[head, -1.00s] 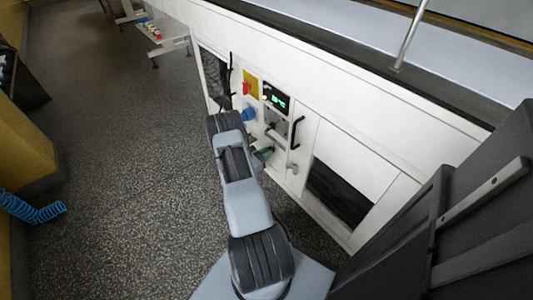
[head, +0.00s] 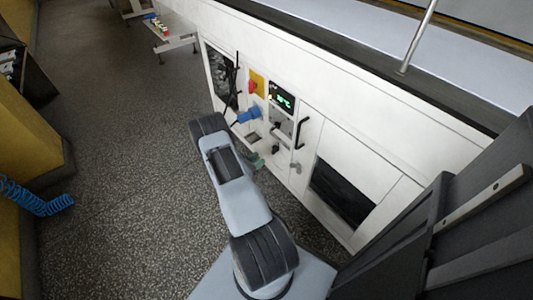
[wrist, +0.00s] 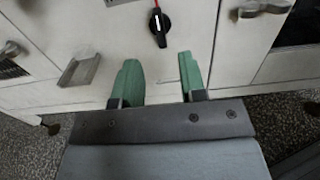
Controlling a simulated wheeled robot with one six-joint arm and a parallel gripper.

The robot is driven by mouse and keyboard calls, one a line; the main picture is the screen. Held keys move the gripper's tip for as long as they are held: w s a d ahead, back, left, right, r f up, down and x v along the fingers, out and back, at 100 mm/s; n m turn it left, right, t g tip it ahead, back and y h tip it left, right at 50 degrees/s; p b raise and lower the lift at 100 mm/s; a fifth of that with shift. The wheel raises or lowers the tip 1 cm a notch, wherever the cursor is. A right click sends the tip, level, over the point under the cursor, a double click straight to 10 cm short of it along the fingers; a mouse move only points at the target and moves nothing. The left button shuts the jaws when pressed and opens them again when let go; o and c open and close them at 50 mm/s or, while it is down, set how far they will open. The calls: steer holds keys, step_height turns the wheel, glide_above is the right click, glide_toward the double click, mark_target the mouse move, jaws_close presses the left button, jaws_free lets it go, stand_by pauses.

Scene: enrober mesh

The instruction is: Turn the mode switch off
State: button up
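The mode switch is a black rotary knob (wrist: 159,24) with a white pointer line on the white panel, at the top middle of the wrist view. In the head view the small dark knob (head: 277,126) sits below the display. My gripper (wrist: 160,78) has two green fingers, apart with nothing between them. The fingertips are below the knob in the wrist view and apart from it. In the head view my gripper (head: 256,160) is partly hidden behind my arm.
The panel carries a green-lit display (head: 284,98), a red switch on a yellow plate (head: 253,86), a blue plug (head: 248,115) and a black handle (head: 301,133). A metal latch (wrist: 262,9) and a metal bracket (wrist: 79,70) flank the knob. Open floor lies left.

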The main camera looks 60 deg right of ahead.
steer(key=v, duration=0.6)
steer(key=shift+a+p, duration=0.2)
steer(key=shift+p, duration=0.15)
steer(key=s+a+f+m+g+y, duration=0.1)
steer(key=s+a+m+g+y, duration=0.25)
steer(key=s, duration=0.25)
steer(key=a+r+m+y+p, duration=0.3)
steer(key=r+y, duration=0.1)
steer(key=r, duration=0.2)
steer(key=a+r+m+t+y+p, duration=0.2)
steer(key=a+r+p, duration=0.5)
steer(key=r, duration=1)
steer(key=a+r+m+t+y+p, duration=0.3)
steer(key=a+r+t+p, duration=0.3)
steer(key=r, duration=1.2)
steer(key=a+r+m+t+y+p, duration=0.2)
steer(key=a+r+t+y+p, duration=0.2)
steer(key=a+r+p, duration=0.6)
step_height(320, 180, up, 8)
steer(key=shift+w+f+m+t+y+p, duration=0.1)
steer(key=shift+w+m+t+y+p, duration=0.25)
steer(key=shift+y, duration=0.1)
